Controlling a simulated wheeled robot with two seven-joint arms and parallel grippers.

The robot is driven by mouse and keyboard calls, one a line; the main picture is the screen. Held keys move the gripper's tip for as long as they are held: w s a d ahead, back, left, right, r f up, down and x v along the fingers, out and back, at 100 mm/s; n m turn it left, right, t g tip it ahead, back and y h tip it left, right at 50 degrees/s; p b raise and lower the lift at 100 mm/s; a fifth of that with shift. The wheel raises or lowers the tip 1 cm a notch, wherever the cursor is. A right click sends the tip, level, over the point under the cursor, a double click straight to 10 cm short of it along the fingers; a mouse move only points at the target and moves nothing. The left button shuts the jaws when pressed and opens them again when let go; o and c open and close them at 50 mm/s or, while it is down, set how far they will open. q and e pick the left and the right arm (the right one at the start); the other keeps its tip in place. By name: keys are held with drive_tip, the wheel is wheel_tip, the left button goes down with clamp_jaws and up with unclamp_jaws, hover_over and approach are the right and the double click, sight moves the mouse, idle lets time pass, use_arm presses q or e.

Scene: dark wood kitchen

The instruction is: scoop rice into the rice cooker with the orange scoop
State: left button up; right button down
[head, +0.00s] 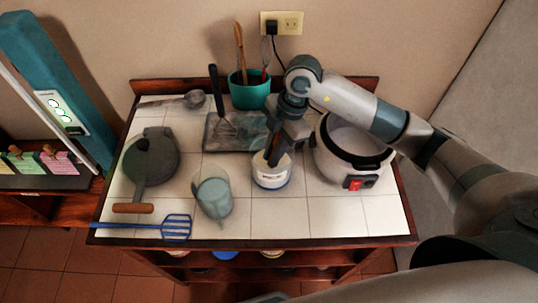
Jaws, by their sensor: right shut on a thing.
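The rice cooker (335,170) is white with a dark rim and a red switch, and stands at the right of the tiled top. Its top looks open. A small white tub (271,181) stands to its left, near the middle. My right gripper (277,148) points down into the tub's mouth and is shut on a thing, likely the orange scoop. The scoop is hidden by the gripper and the tub, and I cannot make out any rice. My left gripper is out of view.
Left of the tub is a clear bluish cup (214,195). A dark round pan (150,160) and a blue slotted spatula (177,228) lie farther left. Behind are a dark board (252,133) with a spatula and a teal utensil pot (249,96). Front-right tiles are bare.

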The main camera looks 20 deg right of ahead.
wheel_tip(320, 180, up, 17)
drive_tip(key=a+p, duration=0.1)
drive_tip(key=p, duration=0.7)
drive_tip(key=shift+s+f, duration=0.15)
idle(0.7)
drive_tip(key=shift+a, duration=0.1)
drive_tip(key=shift+f+n, duration=0.1)
drive_tip(key=shift+n, duration=0.2)
idle(0.4)
